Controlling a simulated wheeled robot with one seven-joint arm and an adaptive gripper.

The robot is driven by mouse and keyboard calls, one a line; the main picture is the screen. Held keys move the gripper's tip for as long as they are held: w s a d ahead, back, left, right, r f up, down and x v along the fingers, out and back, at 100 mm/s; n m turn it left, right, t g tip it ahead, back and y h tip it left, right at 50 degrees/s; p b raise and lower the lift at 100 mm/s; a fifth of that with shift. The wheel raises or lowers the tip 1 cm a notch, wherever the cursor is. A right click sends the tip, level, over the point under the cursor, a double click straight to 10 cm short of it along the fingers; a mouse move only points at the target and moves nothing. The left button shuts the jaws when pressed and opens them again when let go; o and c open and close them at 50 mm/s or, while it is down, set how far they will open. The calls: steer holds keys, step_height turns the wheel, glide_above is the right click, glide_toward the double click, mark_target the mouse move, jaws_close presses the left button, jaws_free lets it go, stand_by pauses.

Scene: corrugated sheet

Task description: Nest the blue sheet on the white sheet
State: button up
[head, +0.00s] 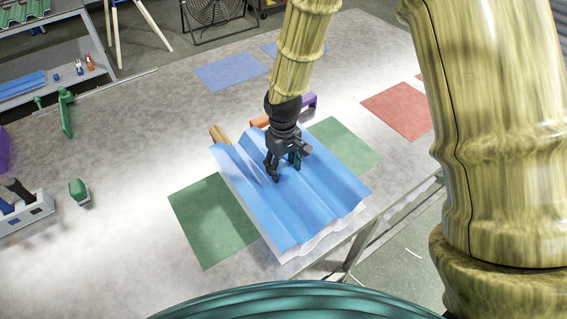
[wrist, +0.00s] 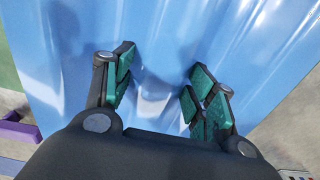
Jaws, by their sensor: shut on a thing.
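The blue sheet (head: 318,200) is corrugated and lies over the white sheet (head: 284,258) near the table's front edge. In the wrist view, the green-padded fingers (wrist: 158,88) stand on both sides of a ridge of the blue sheet (wrist: 150,30).
Green mats (head: 205,222) lie left and right of the sheets. A wooden cylinder (head: 217,133), an orange piece (head: 260,122) and a purple piece (head: 309,101) are just behind. The table between is clear.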

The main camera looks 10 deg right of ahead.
steer(key=shift+f+b, duration=1.1)
steer(key=shift+f, duration=1.75)
steer(key=shift+f, duration=0.1)
steer(key=o, duration=1.7)
step_height(320, 180, up, 12)
